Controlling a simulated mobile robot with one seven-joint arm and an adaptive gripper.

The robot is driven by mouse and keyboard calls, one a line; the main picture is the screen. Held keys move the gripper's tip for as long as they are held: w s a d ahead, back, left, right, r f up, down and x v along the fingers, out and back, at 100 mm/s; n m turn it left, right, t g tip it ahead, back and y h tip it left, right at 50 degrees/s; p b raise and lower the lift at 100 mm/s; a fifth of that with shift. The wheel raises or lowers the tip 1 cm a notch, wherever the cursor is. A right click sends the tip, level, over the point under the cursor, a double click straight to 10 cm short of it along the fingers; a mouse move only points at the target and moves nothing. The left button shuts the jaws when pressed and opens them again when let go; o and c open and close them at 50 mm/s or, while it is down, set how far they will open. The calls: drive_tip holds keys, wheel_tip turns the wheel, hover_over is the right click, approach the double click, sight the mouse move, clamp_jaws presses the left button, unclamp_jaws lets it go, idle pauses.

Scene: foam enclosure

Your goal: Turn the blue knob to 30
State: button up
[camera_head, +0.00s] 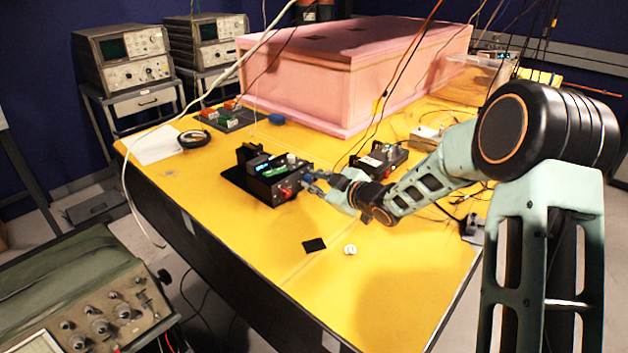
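A small black control box (268,181) stands on the yellow table, with a red knob or button (286,192) on its front face and a green part and a lit blue display on top. A small blue spot (308,178) at the box's right end, beside my gripper's tip, may be the blue knob; it is too small to be sure. My gripper (315,182) reaches in from the right, close to that end of the box. Its fingers are tiny and partly hidden, so I cannot tell whether they touch the knob. No scale or number can be read.
A second black box (379,160) stands right of the first, behind my arm. A pink foam enclosure (345,85) fills the table's back. A black square (314,245) and a white round piece (350,249) lie in front. Cables hang over the table.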

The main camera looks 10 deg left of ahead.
drive_tip(key=o, duration=0.3)
drive_tip(key=shift+d, duration=0.1)
drive_tip(key=v, duration=1.2)
drive_tip(key=shift+s+f, duration=0.1)
